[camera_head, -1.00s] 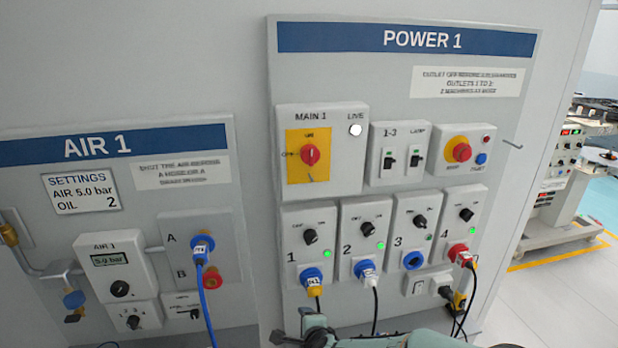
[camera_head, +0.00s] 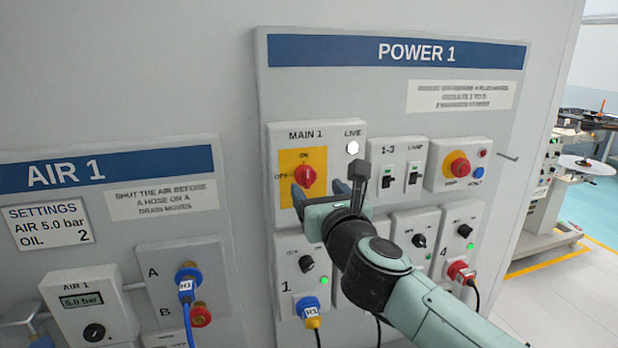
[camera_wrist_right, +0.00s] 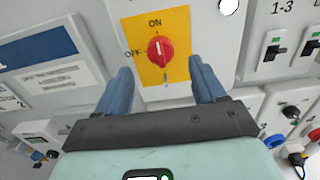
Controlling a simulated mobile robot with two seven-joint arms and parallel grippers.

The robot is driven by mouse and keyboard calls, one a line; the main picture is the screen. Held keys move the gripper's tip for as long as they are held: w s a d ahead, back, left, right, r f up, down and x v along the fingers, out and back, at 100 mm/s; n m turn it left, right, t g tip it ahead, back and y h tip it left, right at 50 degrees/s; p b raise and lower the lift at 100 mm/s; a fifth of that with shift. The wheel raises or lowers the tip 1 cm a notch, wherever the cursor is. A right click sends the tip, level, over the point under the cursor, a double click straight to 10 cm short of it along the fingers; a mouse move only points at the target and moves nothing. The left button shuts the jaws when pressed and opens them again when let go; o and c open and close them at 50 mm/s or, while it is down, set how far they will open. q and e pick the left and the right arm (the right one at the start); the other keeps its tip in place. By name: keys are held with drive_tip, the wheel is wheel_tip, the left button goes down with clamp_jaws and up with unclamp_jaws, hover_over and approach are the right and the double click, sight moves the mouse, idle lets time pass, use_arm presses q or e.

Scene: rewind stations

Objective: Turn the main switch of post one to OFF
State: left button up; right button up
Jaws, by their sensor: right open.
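The main switch of post one is a red rotary knob (camera_head: 305,176) on a yellow plate in the MAIN 1 box (camera_head: 343,133). ON is marked above it and OFF to its left. In the right wrist view the knob (camera_wrist_right: 160,49) stands upright, its pointer line towards ON. The LIVE lamp (camera_head: 352,147) beside it is white. My right gripper (camera_head: 328,192) is open and empty in front of the box, just below the knob. In the right wrist view its two blue fingers (camera_wrist_right: 162,88) stand either side of the knob's line, apart from it. My left gripper is out of view.
Right of the box are the 1-3 and LAMP switches (camera_head: 401,177) and a red stop button (camera_head: 460,167). Below are outlets with plugs, such as a blue one (camera_head: 307,306) with a cable. The AIR 1 panel (camera_head: 205,204) is at the left.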

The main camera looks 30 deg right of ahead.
sight(308, 178)
drive_tip(key=p+x, duration=0.1)
drive_tip(key=x, duration=0.5)
drive_tip(key=shift+w, duration=0.2)
drive_tip(key=shift+c, duration=0.3)
drive_tip(key=c, duration=1)
